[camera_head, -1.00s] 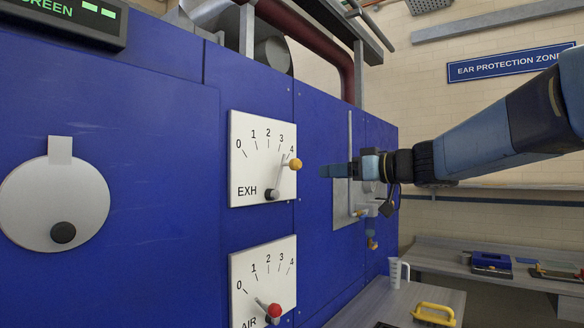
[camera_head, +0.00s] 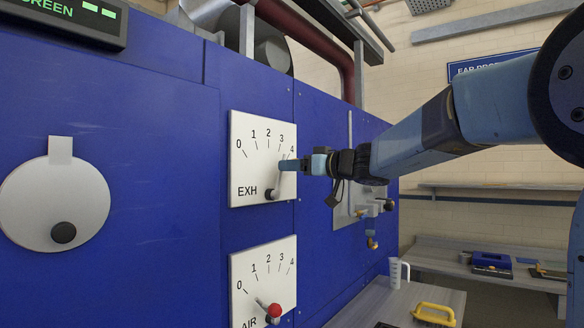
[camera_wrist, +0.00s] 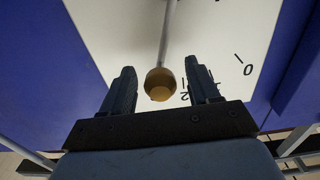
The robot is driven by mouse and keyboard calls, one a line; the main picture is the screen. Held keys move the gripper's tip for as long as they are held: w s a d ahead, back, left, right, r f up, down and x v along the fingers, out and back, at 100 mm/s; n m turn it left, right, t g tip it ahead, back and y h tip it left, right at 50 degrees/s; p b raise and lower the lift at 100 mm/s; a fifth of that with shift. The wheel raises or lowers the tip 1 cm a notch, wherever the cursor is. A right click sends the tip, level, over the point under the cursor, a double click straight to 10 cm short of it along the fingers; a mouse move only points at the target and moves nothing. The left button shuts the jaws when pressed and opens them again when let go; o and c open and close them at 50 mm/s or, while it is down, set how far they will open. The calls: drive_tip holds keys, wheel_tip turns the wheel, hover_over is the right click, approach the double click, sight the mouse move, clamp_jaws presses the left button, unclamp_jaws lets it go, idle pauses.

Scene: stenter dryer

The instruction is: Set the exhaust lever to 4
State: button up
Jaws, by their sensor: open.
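The exhaust lever stands on the white EXH dial plate (camera_head: 250,150), marked 0 to 4, on the blue machine front. Its dark hub (camera_head: 271,194) is low on the plate and its rod slants up toward the 3 to 4 marks. In the wrist view the lever's yellow-orange knob (camera_wrist: 160,84) sits between the two finger tips, with a gap on each side. My gripper (camera_head: 290,165) is open at the knob and hides it in the head view; it also shows in the wrist view (camera_wrist: 161,88).
The AIR dial plate (camera_head: 262,280) with a red-knobbed lever (camera_head: 273,310) is just below. A grey fitting with a valve (camera_head: 365,200) juts from the panel at right. A bench (camera_head: 410,300) holds a jug (camera_head: 398,272) and a yellow handle (camera_head: 434,313).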

drive_tip(key=shift+x, duration=0.9)
clamp_jaws()
